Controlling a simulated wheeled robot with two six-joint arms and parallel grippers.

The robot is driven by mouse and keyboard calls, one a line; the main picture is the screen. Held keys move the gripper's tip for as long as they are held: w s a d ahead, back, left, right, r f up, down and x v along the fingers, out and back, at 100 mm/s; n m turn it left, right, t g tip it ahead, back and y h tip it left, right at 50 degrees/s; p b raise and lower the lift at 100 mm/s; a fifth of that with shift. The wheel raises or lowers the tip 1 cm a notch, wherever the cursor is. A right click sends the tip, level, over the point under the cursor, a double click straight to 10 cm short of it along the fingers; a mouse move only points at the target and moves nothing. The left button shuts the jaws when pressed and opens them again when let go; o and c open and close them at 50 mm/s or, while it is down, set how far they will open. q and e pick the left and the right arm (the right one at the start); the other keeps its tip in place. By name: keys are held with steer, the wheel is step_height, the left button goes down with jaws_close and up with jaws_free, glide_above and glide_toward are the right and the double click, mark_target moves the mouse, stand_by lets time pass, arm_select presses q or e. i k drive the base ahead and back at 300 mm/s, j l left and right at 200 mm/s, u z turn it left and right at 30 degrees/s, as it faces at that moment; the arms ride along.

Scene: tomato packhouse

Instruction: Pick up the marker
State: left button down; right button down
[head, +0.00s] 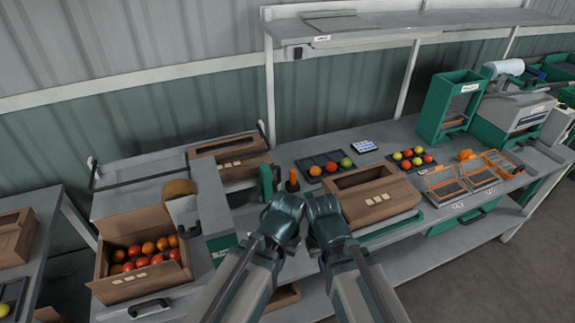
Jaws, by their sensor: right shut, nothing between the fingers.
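I cannot make out a marker for certain in the head view. A small upright orange item (292,180) stands on the bench just beyond my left gripper, too small to identify. My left gripper (284,208) is over the bench's front edge, seen from behind, with its fingertips hidden. My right gripper (323,207) is close beside it, left of an open cardboard box (372,213). It is shut and empty.
A black tray (309,163) and another tray (408,170) hold tomatoes. A tomato carton (140,290) stands at left. Orange frames (443,187) and a green dispenser (440,110) are at right. A shelf (340,32) hangs above. Bare bench shows around a white-and-blue card (364,146).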

mark_target(292, 175)
steer(key=i+l+u, duration=0.35)
steer(key=i+l, duration=0.15)
steer(key=i, duration=0.35)
